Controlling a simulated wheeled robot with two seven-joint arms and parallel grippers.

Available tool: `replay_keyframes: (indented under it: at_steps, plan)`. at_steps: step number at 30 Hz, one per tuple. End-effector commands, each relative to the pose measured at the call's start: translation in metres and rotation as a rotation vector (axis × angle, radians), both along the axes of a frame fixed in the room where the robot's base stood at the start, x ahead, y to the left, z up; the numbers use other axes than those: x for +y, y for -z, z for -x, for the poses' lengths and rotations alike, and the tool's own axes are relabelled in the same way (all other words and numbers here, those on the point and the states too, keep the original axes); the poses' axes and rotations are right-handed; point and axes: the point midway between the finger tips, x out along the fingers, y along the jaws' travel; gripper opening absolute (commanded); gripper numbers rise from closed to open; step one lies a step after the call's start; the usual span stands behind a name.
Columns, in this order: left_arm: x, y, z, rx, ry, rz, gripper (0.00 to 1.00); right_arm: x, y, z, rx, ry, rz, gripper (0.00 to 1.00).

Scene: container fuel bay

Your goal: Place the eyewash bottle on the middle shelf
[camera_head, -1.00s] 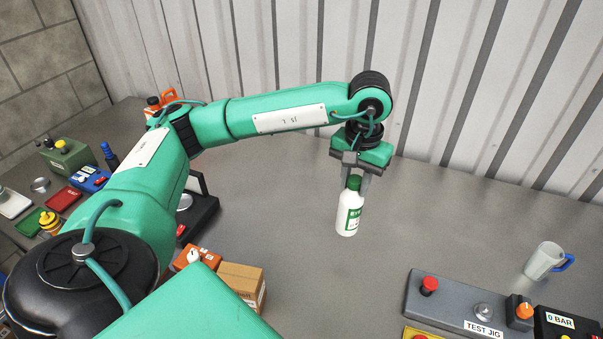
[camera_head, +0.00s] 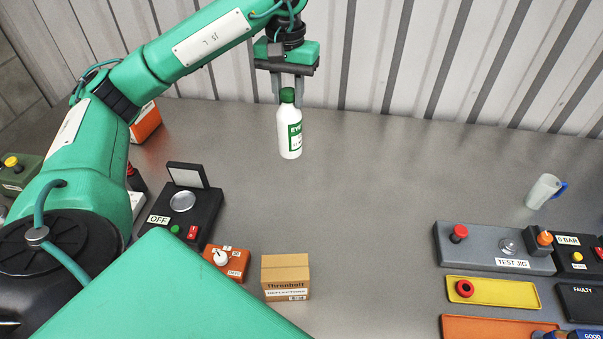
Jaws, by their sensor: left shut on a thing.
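The eyewash bottle (camera_head: 290,132) is white with a green cap and a green label, and hangs upright in the camera_head view, upper middle. My left gripper (camera_head: 288,92) points down and is shut on the bottle around its cap and neck. The bottle appears to be held above the grey bench; the exact gap is hard to tell. No shelf is in view. My right gripper is not in view.
The test jig (camera_head: 494,248), a yellow tray (camera_head: 491,292) and a jug (camera_head: 543,191) are at right. The bench middle (camera_head: 380,200) is clear.

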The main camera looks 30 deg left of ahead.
Motion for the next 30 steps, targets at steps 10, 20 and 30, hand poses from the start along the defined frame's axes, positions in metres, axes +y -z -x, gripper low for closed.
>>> replay_keyframes:
  at_steps: [10,20,30]
  plan:
    - [0.000,0.049,0.001,0.003,0.001,0.001,0.00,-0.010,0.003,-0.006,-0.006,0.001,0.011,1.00]
    - [-0.001,0.095,0.001,0.004,0.000,0.001,0.00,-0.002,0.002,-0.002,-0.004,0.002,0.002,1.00]
    - [0.000,0.142,0.001,0.001,0.000,0.000,0.00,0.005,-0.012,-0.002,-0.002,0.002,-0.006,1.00]
